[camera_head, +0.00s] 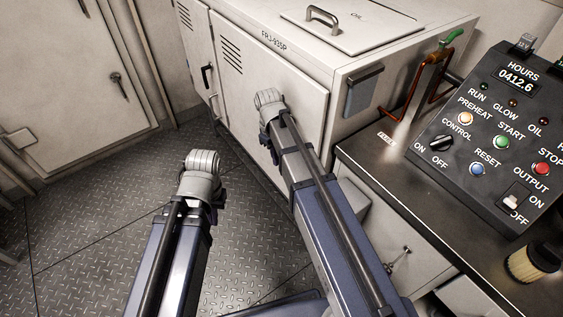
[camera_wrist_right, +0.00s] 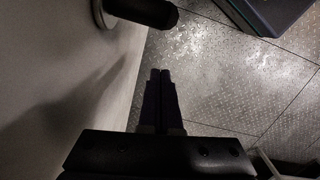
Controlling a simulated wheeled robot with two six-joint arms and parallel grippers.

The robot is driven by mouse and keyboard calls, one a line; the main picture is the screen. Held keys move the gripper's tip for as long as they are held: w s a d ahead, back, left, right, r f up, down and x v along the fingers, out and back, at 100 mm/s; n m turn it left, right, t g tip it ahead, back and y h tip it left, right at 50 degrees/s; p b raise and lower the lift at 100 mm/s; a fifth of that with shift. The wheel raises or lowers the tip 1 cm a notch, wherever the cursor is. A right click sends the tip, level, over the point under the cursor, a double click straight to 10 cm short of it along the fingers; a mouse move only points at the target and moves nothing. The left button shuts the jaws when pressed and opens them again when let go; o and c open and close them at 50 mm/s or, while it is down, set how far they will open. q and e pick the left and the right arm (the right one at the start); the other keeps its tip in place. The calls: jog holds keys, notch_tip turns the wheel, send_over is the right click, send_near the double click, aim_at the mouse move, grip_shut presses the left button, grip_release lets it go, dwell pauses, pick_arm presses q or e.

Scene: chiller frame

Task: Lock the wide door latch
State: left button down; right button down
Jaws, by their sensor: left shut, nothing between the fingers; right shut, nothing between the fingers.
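The wide door (camera_head: 240,75) of the white cabinet is closed, flush with its front. In the right wrist view a latch handle (camera_wrist_right: 145,11), with a black grip and a round metal base, is on the pale door face at the top. Its far part is cut off, so I cannot tell whether it is locked. My right gripper (camera_wrist_right: 160,75) is shut and empty, below the handle and apart from it, close beside the door face. In the head view my right arm hides it. My left arm is low over the floor; its fingers are hidden.
Another black handle (camera_head: 207,76) sits near the seam with the narrower door (camera_head: 195,45). A control panel (camera_head: 490,140) stands on the dark counter (camera_head: 400,180) at right. The diamond-plate floor (camera_head: 90,210) at left is clear.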

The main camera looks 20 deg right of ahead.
notch_tip(320, 180, up, 9)
jog(key=w+a+p, duration=0.1)
jog(key=p, duration=0.6)
jog(key=shift+w+p, duration=0.3)
jog(key=shift+w, duration=0.05)
jog(key=s+a+r+m+p, duration=0.1)
jog(key=s+a+r+p, duration=0.3)
jog(key=s, duration=0.5)
jog(key=s+a+r+m+p, duration=0.1)
jog(key=s+a+r+p, duration=0.3)
jog(key=s, duration=0.5)
jog(key=shift+a+r, duration=0.25)
jog(key=shift+a, duration=0.45)
jog(key=shift+w, duration=0.1)
